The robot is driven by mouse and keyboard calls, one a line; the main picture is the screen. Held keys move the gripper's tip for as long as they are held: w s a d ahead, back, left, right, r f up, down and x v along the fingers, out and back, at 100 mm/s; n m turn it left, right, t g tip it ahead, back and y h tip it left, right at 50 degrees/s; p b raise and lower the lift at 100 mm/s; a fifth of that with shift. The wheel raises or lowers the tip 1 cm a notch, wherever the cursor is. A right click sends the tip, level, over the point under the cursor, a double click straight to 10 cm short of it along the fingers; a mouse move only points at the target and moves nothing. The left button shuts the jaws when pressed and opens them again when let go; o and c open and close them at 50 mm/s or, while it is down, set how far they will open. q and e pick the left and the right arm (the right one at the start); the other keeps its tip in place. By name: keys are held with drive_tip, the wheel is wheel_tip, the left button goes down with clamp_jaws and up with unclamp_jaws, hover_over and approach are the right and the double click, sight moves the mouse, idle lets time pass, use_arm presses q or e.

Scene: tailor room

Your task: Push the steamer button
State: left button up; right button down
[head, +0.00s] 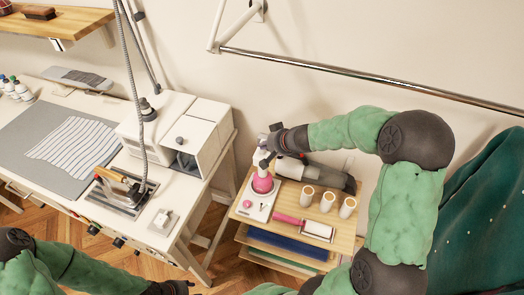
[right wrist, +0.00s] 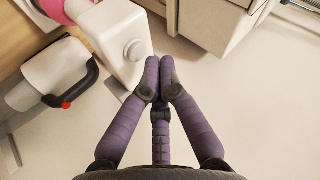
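My right gripper (head: 268,142) is at the top of this appliance. In the right wrist view the purple fingers (right wrist: 160,62) are shut and empty, their tips just right of and below the button. Contact cannot be told. My left gripper (head: 178,287) is low at the bottom edge, its fingers unclear.
A grey device (head: 310,172) with a black handle (right wrist: 88,85) lies beside the appliance. Several pale cups and a pink-handled roller (head: 316,229) share the cart (head: 340,243). A worktable with a white machine (head: 185,130) stands left. A metal rail (head: 370,77) runs above.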

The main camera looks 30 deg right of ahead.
sight(264, 152)
idle(0.4)
drive_tip(key=shift+f+b, duration=0.45)
drive_tip(key=shift+b, duration=0.2)
drive_tip(key=shift+f, duration=0.15)
idle(0.4)
drive_tip(key=shift+r, duration=0.65)
wheel_tip(264, 152, up, 6)
drive_tip(key=p, duration=0.5)
